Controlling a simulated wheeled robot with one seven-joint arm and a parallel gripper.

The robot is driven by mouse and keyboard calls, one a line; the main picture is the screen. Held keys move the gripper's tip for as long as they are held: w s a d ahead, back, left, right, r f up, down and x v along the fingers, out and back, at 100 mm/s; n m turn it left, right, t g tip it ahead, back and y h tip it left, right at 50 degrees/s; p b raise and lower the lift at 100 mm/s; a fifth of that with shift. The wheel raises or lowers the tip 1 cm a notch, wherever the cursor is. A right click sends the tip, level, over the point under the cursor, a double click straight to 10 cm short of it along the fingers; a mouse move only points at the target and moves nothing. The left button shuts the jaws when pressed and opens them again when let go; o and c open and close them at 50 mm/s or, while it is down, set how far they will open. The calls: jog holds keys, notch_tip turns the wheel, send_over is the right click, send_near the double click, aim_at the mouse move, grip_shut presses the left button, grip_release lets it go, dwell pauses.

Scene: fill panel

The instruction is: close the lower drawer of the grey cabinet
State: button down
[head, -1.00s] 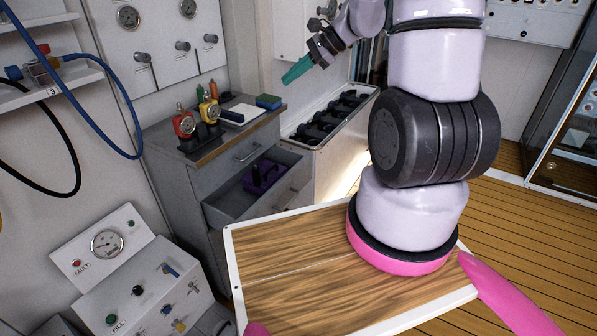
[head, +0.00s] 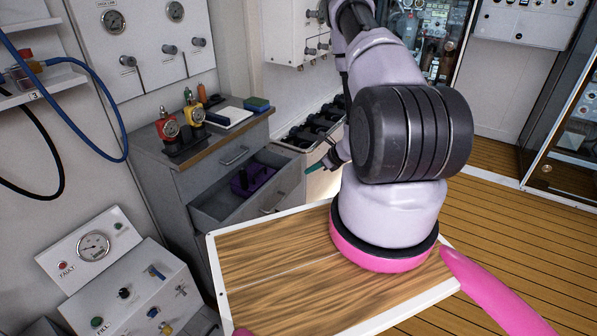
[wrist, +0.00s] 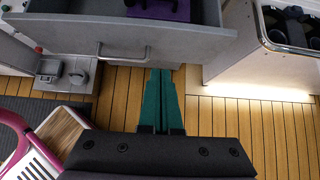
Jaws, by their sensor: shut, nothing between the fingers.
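The grey cabinet (head: 185,187) stands against the left wall. Its lower drawer (head: 293,183) is pulled open, with a purple object (head: 251,180) inside; the drawer above it is shut. My gripper (head: 314,168) is small and partly hidden behind my arm, just right of the lower drawer's front. In the wrist view the teal fingers (wrist: 161,72) are together and empty. Their tips point at the drawer's front panel (wrist: 185,42), right of its bar handle (wrist: 122,55). I cannot tell whether they touch it.
Red and yellow gauges (head: 168,130), a notepad and a blue block stand on the cabinet top. A white bin of black items (head: 310,128) is right of the drawer. My wooden deck is close in front of the cabinet. Plank floor is clear at the right.

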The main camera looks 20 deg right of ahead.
aim_at(281, 177)
jog(key=shift+w+a+f, duration=1.05)
jog(key=shift+w, duration=0.35)
jog(key=shift+w+a+f, duration=1)
jog(key=shift+w+f, duration=0.05)
jog(key=shift+w, duration=0.35)
jog(key=shift+w+a+f, duration=1.05)
jog(key=shift+w, duration=0.35)
jog(key=shift+w, duration=0.1)
jog(key=w+a, duration=0.3)
jog(key=w, duration=0.1)
jog(key=w+a, duration=0.3)
jog(key=w, duration=0.2)
jog(key=w+a, duration=0.4)
jog(key=shift+w, duration=0.3)
jog(key=shift+w+a+r, duration=0.1)
jog(key=shift+w+a, duration=0.15)
jog(key=shift+w, duration=0.1)
jog(key=shift+a+r, duration=0.1)
jog(key=shift+a, duration=0.05)
